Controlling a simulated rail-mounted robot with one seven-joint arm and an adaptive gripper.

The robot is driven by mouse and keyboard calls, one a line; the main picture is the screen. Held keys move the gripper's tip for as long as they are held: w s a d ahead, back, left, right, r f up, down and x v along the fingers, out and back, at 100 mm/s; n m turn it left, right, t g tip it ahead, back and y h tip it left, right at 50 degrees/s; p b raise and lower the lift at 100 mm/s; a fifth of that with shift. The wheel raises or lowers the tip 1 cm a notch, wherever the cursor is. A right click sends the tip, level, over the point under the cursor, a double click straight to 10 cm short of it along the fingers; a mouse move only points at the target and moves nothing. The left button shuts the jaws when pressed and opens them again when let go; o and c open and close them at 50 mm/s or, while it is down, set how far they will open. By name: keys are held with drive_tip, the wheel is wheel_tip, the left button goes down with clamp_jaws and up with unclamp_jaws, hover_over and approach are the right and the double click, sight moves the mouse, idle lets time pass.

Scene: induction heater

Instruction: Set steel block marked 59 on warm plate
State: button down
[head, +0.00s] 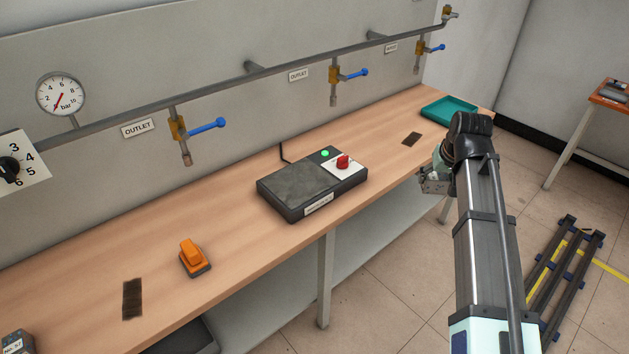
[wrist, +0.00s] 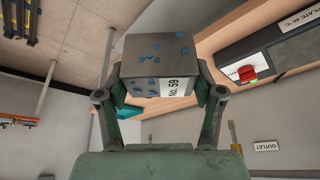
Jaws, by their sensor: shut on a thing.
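The steel block (wrist: 150,50) is a grey cube with blue spots on one face and a white "No. 59" label on another. My gripper (wrist: 160,88) is shut on it, with one finger on each side. In the head view my gripper (head: 434,182) is beyond the bench's front edge, right of the warm plate; the block is small and partly hidden there. The warm plate (head: 295,188) is a dark flat box on the bench, its grey top bare, with a green light and red knob. Its red knob and "PLATE 40 °C" label (wrist: 298,18) show in the wrist view.
An orange device (head: 193,258) stands left of the plate. A dark block marked 57 (head: 16,343) is at the lower left corner. A teal tray (head: 449,108) sits at the bench's far end. Pipe outlets with blue levers (head: 207,127) project from the wall behind.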

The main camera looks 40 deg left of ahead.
drive_tip(key=s+a+r+n+g+y, duration=0.1)
drive_tip(key=s+a+r+n, duration=0.2)
drive_tip(key=a, duration=1)
drive_tip(key=s+a+r+n+g, duration=0.1)
drive_tip(key=s+a+r+n, duration=0.2)
drive_tip(key=a, duration=1.1)
drive_tip(key=s+a+r+n+g+y, duration=0.1)
drive_tip(key=s+a+r+n, duration=0.2)
drive_tip(key=a, duration=1)
wheel_tip(320, 180, down, 19)
drive_tip(key=p, duration=0.5)
drive_tip(key=shift+w+d, duration=0.1)
drive_tip(key=shift+w, duration=0.05)
drive_tip(key=shift+f, duration=0.15)
drive_tip(key=shift+c, duration=0.8)
unclamp_jaws()
